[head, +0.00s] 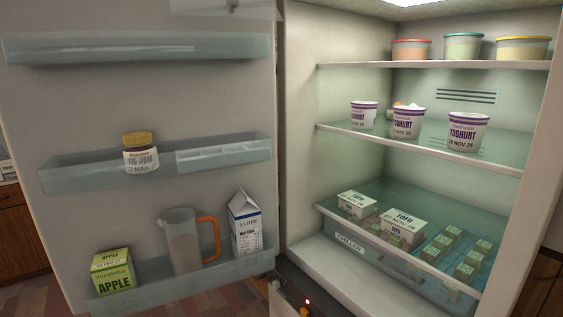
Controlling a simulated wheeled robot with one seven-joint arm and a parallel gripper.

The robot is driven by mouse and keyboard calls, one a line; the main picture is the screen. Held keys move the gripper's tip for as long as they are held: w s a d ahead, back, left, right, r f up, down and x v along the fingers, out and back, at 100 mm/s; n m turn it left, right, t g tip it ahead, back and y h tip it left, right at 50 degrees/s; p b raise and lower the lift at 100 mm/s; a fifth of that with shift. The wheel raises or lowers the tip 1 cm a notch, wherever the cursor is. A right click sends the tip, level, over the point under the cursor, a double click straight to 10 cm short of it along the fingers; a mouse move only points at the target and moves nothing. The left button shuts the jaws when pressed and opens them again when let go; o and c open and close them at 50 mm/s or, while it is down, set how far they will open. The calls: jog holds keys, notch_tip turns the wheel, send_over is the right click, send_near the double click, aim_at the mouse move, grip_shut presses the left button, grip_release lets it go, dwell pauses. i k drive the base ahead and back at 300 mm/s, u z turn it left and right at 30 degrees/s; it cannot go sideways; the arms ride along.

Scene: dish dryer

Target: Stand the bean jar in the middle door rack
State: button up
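The middle door rack (80,181) is a clear tray on the inside of the open fridge door. A jar with a yellow lid (141,158) stands upright at its left-centre; its label seems to read fig jam. The right part of the rack holds a pale, empty-looking divided insert (222,153). No jar labelled as beans shows in this view. My gripper's fingers do not show. A dark piece with a small red light, perhaps part of my arm, shows at the bottom edge.
The top door rack (140,50) looks empty. The bottom rack (190,285) holds an apple carton (112,271), a jug with an orange handle (182,243) and a milk carton (245,226). Inside the fridge are yoghurt pots (407,122), tubs (463,46) and tofu boxes (402,226).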

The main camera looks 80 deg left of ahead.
aim_at(89, 183)
jog(key=k, duration=1.9)
jog(key=u, duration=2.4)
jog(key=i, duration=0.25)
jog(key=u, duration=0.2)
jog(key=k, duration=0.15)
jog(key=z, duration=0.05)
